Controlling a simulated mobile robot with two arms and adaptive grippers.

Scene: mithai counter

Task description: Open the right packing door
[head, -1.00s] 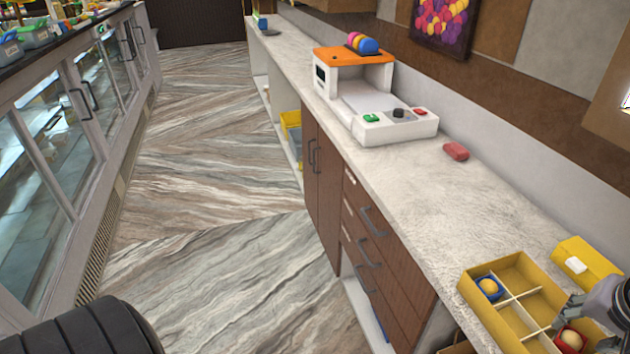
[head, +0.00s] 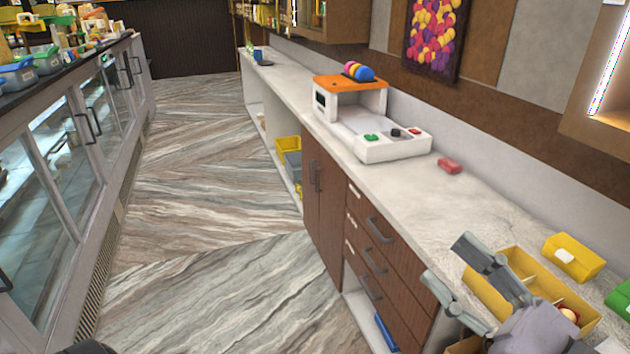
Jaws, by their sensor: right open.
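The packing cabinet has two brown doors under the counter, both closed and flush. The right packing door (head: 329,222) is the one beside the drawers. Its dark upright handle (head: 319,178) stands close to the handle of the left door (head: 308,180). My right gripper (head: 446,262) is at the lower right, over the near part of the counter and in front of the yellow divided box. Its grey fingers are spread wide with nothing between them. It is well apart from the door and its handle. My left gripper is not in view.
Brown drawers (head: 377,262) with bar handles lie between the doors and my right gripper. A white machine with an orange top (head: 349,84), a red block (head: 450,166) and a yellow divided box (head: 547,275) stand on the counter (head: 420,190). The striped floor (head: 215,230) is clear.

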